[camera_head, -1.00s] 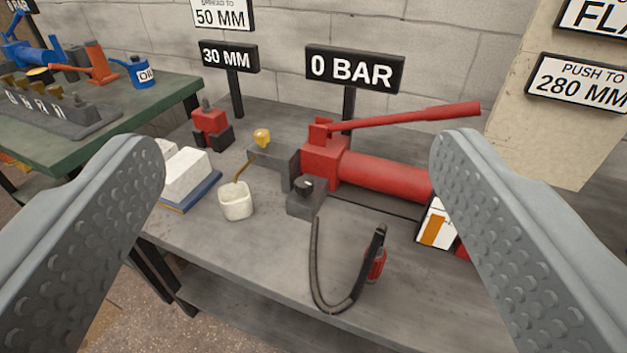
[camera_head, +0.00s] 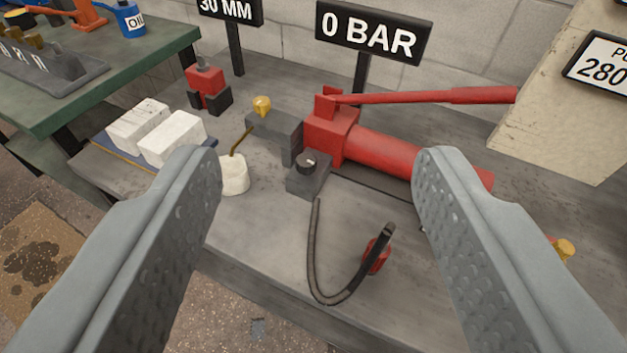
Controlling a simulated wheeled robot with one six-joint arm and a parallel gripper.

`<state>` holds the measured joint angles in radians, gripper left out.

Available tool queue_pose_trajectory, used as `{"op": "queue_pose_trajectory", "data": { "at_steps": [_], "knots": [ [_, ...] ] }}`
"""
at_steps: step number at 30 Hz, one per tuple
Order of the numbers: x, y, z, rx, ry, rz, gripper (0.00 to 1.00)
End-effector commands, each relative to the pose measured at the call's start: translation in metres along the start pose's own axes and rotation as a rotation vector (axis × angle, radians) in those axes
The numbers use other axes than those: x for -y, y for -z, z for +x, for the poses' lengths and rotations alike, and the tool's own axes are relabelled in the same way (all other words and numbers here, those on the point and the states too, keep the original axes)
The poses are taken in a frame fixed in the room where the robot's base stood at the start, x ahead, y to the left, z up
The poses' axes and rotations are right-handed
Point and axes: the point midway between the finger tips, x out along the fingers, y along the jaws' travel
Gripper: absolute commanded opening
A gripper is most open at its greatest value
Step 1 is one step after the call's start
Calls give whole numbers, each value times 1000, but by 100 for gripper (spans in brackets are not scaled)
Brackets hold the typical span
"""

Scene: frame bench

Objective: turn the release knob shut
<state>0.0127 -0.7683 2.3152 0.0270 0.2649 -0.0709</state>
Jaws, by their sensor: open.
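The release knob (camera_head: 307,161) is a small black round knob with a light mark on its top. It sits on a dark grey block (camera_head: 309,182) at the near end of the red hand pump (camera_head: 383,157). My gripper (camera_head: 318,170) is open and empty. Its two grey dimpled fingers stand wide apart, one on each side of the picture. The knob shows between them, farther off, and neither finger touches it. The right finger covers part of the pump's red cylinder.
A long red pump handle (camera_head: 430,97) reaches right above the cylinder. A black hose (camera_head: 322,270) loops on the grey bench in front. A white cup (camera_head: 234,175) and white blocks (camera_head: 172,139) stand left. A "0 BAR" sign (camera_head: 373,33) stands behind.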

Motion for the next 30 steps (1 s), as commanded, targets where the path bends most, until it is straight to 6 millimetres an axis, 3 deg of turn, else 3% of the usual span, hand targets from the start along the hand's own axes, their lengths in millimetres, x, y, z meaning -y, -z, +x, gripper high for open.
{"op": "queue_pose_trajectory", "data": {
  "at_steps": [3, 14, 30],
  "knots": [
    [-2, -1, 33, 106, 6, -21, 55],
    [-6, -16, 122, 416, 55, -82, 55],
    [-10, -63, 239, 841, 206, -148, 55]
  ]
}}
